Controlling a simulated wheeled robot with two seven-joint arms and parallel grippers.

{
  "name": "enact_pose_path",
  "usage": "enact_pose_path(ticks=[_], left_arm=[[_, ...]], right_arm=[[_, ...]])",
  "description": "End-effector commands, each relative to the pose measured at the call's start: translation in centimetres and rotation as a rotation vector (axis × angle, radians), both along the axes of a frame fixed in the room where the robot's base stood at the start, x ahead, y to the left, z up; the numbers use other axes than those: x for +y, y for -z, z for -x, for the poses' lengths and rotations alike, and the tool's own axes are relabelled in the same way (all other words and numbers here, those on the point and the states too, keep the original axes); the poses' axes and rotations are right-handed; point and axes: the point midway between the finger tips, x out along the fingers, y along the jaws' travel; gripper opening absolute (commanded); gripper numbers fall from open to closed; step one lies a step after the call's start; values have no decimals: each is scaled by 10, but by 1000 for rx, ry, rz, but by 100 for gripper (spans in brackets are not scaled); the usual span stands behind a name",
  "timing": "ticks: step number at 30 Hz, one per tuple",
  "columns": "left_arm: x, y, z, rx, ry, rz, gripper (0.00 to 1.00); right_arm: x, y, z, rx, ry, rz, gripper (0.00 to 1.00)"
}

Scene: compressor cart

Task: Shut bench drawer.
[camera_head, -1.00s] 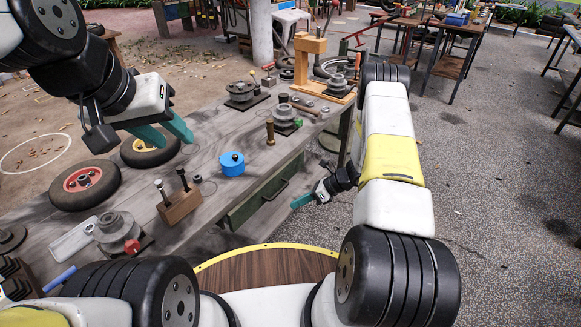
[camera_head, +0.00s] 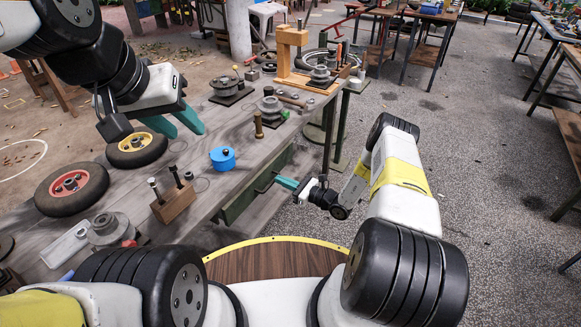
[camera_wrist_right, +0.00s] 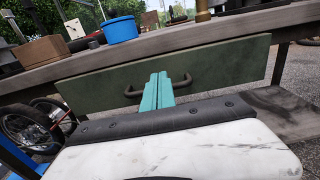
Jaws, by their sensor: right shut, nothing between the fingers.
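The bench drawer has a dark green front (camera_head: 240,203) under the edge of the grey wooden bench top (camera_head: 234,185). In the right wrist view, the drawer front (camera_wrist_right: 215,72) spans the picture below the bench edge, with a dark bar handle (camera_wrist_right: 131,93). I cannot tell exactly how far the drawer stands out. My right gripper (camera_head: 278,181) is shut and empty, its teal fingers pointing at the drawer front. In the wrist view its fingertips (camera_wrist_right: 158,76) overlap the handle's middle; contact is unclear. My left gripper (camera_head: 181,121) is open and empty above the bench.
On the bench top are a blue round container (camera_head: 222,159), a wooden block with bolts (camera_head: 174,203), two wheels (camera_head: 136,149), a brass piece (camera_head: 258,124) and a wooden frame (camera_head: 290,55). A green bench leg (camera_head: 339,130) stands beyond the drawer.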

Motion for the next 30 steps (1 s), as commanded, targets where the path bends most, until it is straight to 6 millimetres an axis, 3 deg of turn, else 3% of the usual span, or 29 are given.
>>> enact_pose_path(ticks=[7, 23, 30], left_arm=[[0, 0, 0, 0, 0, 0, 36], [0, 0, 0, 0, 0, 0, 36], [0, 0, 0, 0, 0, 0, 36]], right_arm=[[31, 0, -21, -1, -3, 1, 0], [40, 0, -29, 1, -1, -1, 0], [69, 0, -49, -1, -2, -1, 0]])
